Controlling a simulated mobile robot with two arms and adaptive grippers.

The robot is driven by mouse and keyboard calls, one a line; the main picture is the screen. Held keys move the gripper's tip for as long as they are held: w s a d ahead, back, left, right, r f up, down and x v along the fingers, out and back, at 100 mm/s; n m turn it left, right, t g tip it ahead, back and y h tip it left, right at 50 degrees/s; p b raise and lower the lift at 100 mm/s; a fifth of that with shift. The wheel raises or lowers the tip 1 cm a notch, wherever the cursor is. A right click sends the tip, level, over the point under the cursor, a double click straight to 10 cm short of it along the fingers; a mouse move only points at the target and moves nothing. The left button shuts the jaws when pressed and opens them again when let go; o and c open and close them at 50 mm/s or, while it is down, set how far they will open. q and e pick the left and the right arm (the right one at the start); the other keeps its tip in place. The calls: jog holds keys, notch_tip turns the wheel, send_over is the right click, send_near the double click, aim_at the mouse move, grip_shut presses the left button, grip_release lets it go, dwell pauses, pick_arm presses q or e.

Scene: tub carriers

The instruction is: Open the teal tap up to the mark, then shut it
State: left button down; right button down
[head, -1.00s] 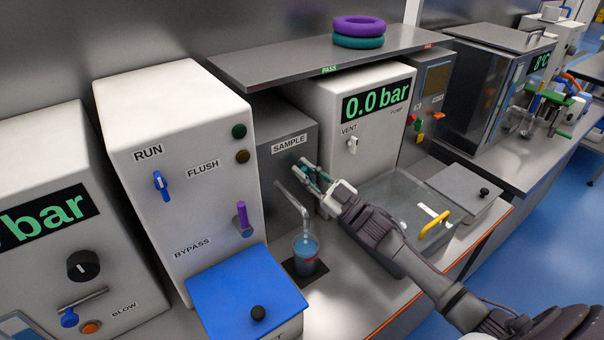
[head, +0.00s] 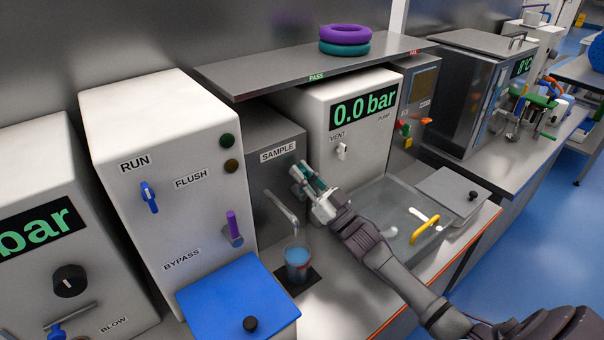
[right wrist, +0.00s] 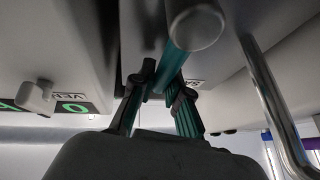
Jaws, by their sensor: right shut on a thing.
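The teal tap (right wrist: 172,62) is on the grey SAMPLE box (head: 262,172). In the right wrist view its teal bar with a grey round end runs between the fingers. My right gripper (head: 307,180) is shut on the tap; its fingers also show in the right wrist view (right wrist: 164,97). In the head view the gripper hides most of the tap. A bent metal spout (head: 284,207) comes down from the box above a clear cup (head: 298,264) holding blue liquid. I cannot make out a mark on the cup. My left gripper is not in view.
A white cabinet with RUN, FLUSH and BYPASS labels (head: 180,110) stands to the left. A blue-lidded box (head: 235,295) is in front of it. A grey sink with a yellow handle (head: 425,229) lies to the right. A shelf (head: 265,76) with two rings is above.

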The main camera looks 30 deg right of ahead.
jog(key=c, duration=1.1)
grip_release()
jog(key=shift+c, duration=0.2)
jog(key=shift+s+d+f, duration=0.1)
jog(key=shift+s+f, duration=0.05)
jog(key=shift+s, duration=0.05)
jog(key=s+d, duration=0.4)
jog(key=s, duration=0.8)
jog(key=shift+f, duration=0.15)
jog(key=shift+f, duration=0.1)
